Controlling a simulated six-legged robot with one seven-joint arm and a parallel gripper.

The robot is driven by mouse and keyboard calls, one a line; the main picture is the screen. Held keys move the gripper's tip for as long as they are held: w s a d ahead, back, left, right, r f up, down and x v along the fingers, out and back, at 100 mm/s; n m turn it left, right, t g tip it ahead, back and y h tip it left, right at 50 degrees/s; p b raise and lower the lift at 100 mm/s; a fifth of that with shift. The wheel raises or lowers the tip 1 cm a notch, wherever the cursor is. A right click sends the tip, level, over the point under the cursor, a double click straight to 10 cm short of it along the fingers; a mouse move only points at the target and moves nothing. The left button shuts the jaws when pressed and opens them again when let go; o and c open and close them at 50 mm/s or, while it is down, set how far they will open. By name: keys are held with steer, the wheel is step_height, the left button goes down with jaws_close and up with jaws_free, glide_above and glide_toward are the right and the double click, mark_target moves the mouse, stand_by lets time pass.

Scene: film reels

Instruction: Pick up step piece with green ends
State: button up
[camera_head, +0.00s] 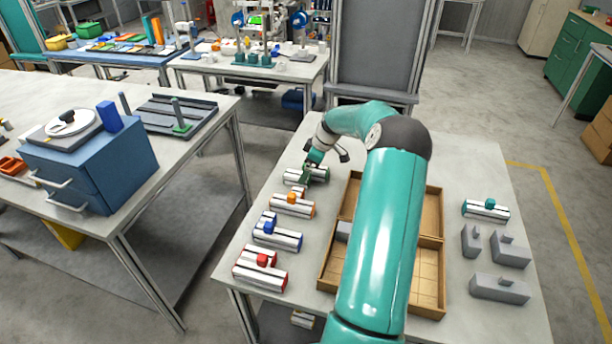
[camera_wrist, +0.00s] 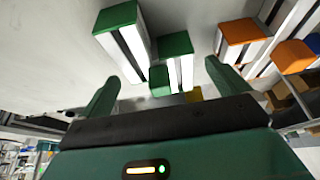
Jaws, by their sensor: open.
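The step piece with green ends (camera_head: 293,177) lies at the far end of the left row on the near table, partly hidden by my gripper. In the wrist view it shows as two white stepped bars with green ends (camera_wrist: 175,45) and a small green knob (camera_wrist: 160,82). My gripper (camera_wrist: 162,76) is open, with one finger on each side of the knob in the picture. Nothing is seen held, and I cannot tell whether the fingers touch the piece. In the head view my gripper (camera_head: 314,163) is right over the piece.
Pieces with orange (camera_head: 293,204), blue (camera_head: 277,236) and red (camera_head: 261,268) ends line up nearer on the left. A wooden compartment tray (camera_head: 430,284) lies beside them, partly behind my arm. A teal-ended piece (camera_head: 485,210) and grey blocks (camera_head: 500,289) are on the right.

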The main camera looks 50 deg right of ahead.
steer(key=x, duration=0.2)
steer(key=shift+w+f, duration=0.1)
steer(key=shift+f, duration=0.2)
steer(key=shift+c, duration=0.4)
steer(key=shift+r, duration=0.1)
steer(key=c, duration=1)
steer(key=shift+c, duration=0.2)
